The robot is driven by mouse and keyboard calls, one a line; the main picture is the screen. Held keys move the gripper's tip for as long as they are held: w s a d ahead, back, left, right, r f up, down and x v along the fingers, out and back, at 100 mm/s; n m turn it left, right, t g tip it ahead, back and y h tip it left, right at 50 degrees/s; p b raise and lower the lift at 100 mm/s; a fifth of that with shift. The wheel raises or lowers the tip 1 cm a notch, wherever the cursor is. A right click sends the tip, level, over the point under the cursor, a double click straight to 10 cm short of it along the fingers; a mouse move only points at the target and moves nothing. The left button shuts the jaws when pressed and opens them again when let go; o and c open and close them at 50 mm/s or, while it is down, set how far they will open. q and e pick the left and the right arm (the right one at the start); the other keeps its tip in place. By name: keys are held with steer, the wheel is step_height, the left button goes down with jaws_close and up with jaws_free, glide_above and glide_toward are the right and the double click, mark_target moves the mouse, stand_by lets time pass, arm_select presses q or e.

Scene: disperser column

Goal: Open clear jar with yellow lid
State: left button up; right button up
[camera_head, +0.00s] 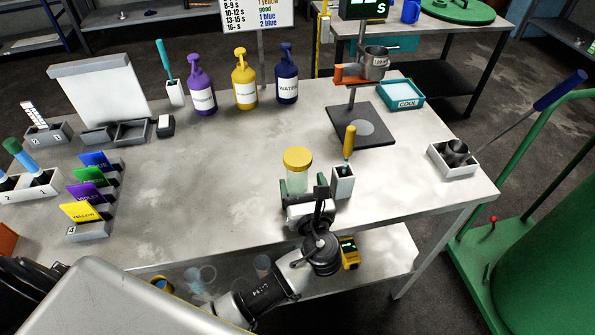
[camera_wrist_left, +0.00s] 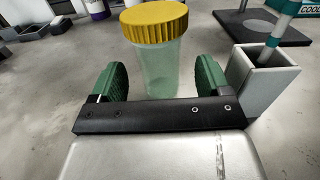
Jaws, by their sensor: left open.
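The clear jar (camera_head: 297,181) stands upright on the table with its yellow lid (camera_head: 298,158) on top. In the left wrist view the jar (camera_wrist_left: 157,68) and its ribbed yellow lid (camera_wrist_left: 153,20) are straight ahead. My left gripper (camera_head: 305,187) is open, with its green fingers apart at either side of the jar's near lower part. In the left wrist view the fingers (camera_wrist_left: 155,85) appear in front of the jar, not closed on it. The lower jar is partly hidden by my gripper in the head view. My right gripper is not in view.
A white holder (camera_head: 343,183) with a yellow-handled tool (camera_head: 349,141) stands close to the right of my left gripper. A dark stand (camera_head: 362,125) is behind it. Purple (camera_head: 201,90), yellow (camera_head: 244,85) and blue (camera_head: 287,80) bottles stand farther back. The table left of the jar is clear.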

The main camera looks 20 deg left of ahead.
mark_target(300, 179)
arm_select(q)
steer(key=x, duration=0.4)
steer(key=shift+w+a+p, duration=0.25)
steer(key=shift+p, duration=0.15)
steer(key=shift+w+a, duration=0.2)
steer(key=shift+w, duration=0.1)
steer(key=shift+w+a, duration=0.1)
steer(key=c, duration=1.1)
steer(key=shift+r, duration=0.3)
step_height(300, 179, up, 9)
steer(key=shift+r+p, duration=0.2)
steer(key=shift+p, duration=0.25)
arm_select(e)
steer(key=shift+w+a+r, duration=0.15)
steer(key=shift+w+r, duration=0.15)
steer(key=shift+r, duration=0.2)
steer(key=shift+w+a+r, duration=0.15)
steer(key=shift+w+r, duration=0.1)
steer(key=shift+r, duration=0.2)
arm_select(q)
steer(key=o, duration=0.4)
steer(key=c, duration=0.7)
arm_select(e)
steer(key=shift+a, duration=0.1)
